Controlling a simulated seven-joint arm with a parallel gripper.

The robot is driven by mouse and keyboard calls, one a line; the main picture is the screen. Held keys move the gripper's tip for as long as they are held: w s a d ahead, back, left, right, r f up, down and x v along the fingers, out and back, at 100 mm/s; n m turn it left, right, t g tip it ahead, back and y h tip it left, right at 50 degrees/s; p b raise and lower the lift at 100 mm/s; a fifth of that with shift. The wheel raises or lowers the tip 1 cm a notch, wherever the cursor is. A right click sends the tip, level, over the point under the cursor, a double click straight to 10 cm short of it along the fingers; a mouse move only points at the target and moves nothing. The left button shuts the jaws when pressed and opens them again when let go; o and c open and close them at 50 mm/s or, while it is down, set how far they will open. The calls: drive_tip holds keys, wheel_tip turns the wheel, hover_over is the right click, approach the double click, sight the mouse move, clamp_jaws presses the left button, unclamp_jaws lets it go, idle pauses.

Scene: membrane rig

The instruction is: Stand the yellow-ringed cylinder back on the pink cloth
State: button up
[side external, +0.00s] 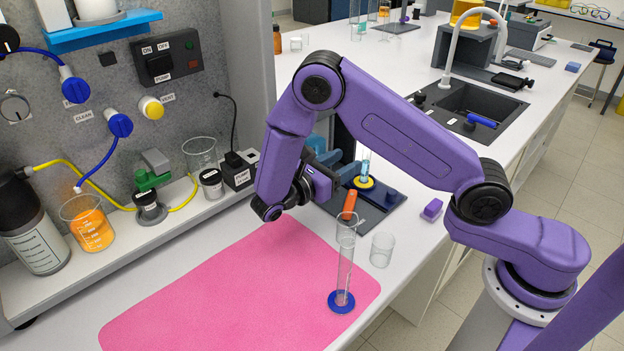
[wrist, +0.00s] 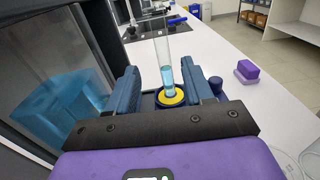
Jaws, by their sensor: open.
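The yellow-ringed cylinder (side external: 364,168) is a clear, slim tube with light blue liquid and a yellow ring at its foot. It stands upright on a dark plate behind the pink cloth (side external: 220,285). In the wrist view the cylinder (wrist: 167,75) shows between the two blue fingers, with a gap on each side. My gripper (wrist: 160,80) is open and holds nothing. In the side view my gripper (side external: 343,172) is low, just left of the cylinder; its fingers are partly hidden. I cannot tell whether the cylinder is fully between the fingertips.
A blue-ringed empty cylinder (side external: 343,275) stands on the cloth's right part. An empty beaker (side external: 382,250) stands beside the cloth, and an orange-handled tool (side external: 349,203) is behind. A purple block (side external: 432,208) lies right of the plate. The cloth's left and middle are clear.

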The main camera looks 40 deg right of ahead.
drive_tip(key=a, duration=0.9)
drive_tip(key=shift+w+a, duration=0.15)
drive_tip(key=s+d+r+y, duration=0.1)
drive_tip(key=s+y, duration=0.1)
drive_tip(key=s+d+r+m+y, duration=0.1)
drive_tip(key=s+y, duration=0.2)
drive_tip(key=s+d+r+m+y, duration=0.1)
drive_tip(key=s+d+y, duration=0.1)
drive_tip(key=s+y, duration=0.1)
drive_tip(key=shift+s+r, duration=0.2)
drive_tip(key=shift+r, duration=0.2)
drive_tip(key=s+d+m+y, duration=0.1)
drive_tip(key=s+y, duration=0.2)
drive_tip(key=s, duration=0.2)
drive_tip(key=s+d+r+m+y, duration=0.1)
drive_tip(key=s+y, duration=0.3)
drive_tip(key=s, duration=0.2)
drive_tip(key=s+d+r+m+y, duration=0.1)
drive_tip(key=s+y, duration=0.2)
drive_tip(key=s, duration=0.3)
drive_tip(key=shift+s+t, duration=0.15)
drive_tip(key=shift+t, duration=0.25)
